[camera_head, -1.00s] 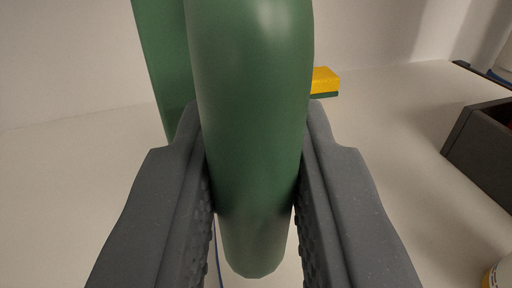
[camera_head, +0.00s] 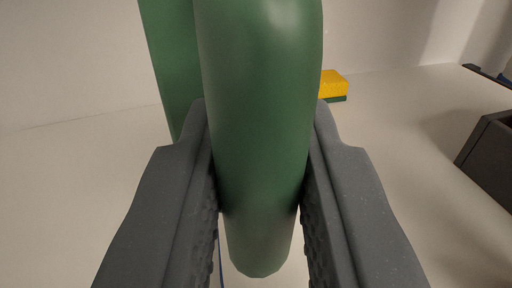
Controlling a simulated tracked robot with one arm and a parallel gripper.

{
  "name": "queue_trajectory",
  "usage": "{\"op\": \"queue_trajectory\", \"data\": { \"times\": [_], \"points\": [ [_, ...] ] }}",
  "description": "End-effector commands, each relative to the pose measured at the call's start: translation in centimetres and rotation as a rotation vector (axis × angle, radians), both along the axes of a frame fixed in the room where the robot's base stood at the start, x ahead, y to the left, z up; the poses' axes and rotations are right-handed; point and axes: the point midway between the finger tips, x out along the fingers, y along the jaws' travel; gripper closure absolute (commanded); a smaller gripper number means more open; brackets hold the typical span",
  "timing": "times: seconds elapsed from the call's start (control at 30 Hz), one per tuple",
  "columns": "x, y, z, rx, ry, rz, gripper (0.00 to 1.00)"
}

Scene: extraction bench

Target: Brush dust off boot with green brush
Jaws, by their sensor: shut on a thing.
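The green brush (camera_head: 262,110) fills the middle of the view. Its rounded handle stands between the two dark grey fingers of my gripper (camera_head: 260,195), which are shut on it. A flatter green part (camera_head: 170,60) shows behind the handle at the upper left and runs out of the top of the picture. The lower end of the handle sticks out below the grip. No bristles show. The boot is not in view.
A yellow and green sponge (camera_head: 333,85) lies on the pale bench at the back, right of the brush. A dark open box (camera_head: 490,155) stands at the right edge. The bench at left is clear.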

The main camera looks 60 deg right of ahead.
Motion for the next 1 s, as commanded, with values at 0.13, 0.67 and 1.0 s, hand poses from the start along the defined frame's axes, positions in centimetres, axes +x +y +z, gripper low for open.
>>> {"op": "queue_trajectory", "data": {
  "times": [0.13,0.67,1.0],
  "points": [
    [0.2,-0.2,0.1,-0.001,0.0,0.0,0.99],
    [0.7,-0.9,0.1,0.0,-0.002,0.0,0.99],
    [1.1,-1.4,0.1,0.0,-0.001,-0.001,0.99]
  ]
}}
